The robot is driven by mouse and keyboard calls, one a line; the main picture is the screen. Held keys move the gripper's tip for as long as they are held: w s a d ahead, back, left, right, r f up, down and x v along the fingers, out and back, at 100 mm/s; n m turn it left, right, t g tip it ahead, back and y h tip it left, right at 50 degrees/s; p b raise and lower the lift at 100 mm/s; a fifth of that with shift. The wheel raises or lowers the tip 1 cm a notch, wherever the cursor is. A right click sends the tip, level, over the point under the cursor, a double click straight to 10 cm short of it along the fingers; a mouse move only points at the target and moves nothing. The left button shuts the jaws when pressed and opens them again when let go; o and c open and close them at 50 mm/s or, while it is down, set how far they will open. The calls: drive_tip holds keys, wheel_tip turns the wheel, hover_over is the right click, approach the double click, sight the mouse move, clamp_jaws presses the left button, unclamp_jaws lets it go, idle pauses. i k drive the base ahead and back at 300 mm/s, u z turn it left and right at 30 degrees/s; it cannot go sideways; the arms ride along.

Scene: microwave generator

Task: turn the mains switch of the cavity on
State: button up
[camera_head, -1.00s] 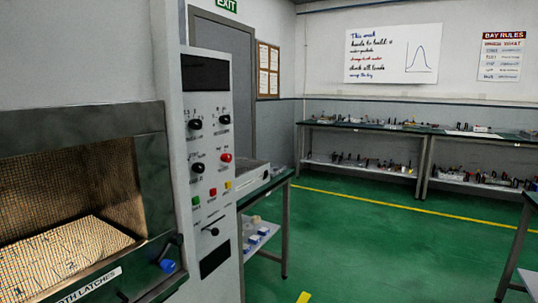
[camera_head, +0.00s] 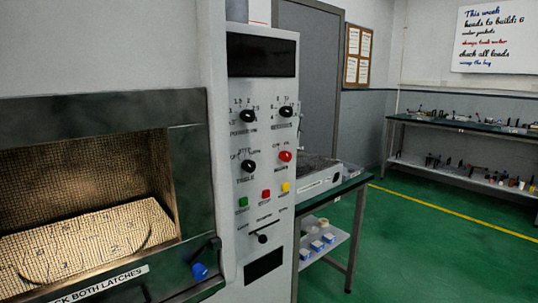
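The cavity (camera_head: 95,125) is a dark metal frame at the left with a mesh-covered opening, a numbered floor inside and a latch label along its lower edge. Its white control panel (camera_head: 232,200) stands just right of it. The panel carries three black knobs and one red knob. The red knob (camera_head: 285,156) sits at the right of the second row, above small lettering too blurred to read surely; it may be the mains switch. Its on or off position cannot be told. My gripper is not in view.
A blue-ended latch (camera_head: 199,270) sticks out at the cavity's lower right corner. A bench (camera_head: 345,187) stands right of the panel. Green floor (camera_head: 420,250) is open at right.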

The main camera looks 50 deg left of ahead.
sight(285, 156)
drive_tip(key=u, duration=0.8)
drive_tip(key=i, duration=0.85)
drive_tip(key=u, duration=0.85)
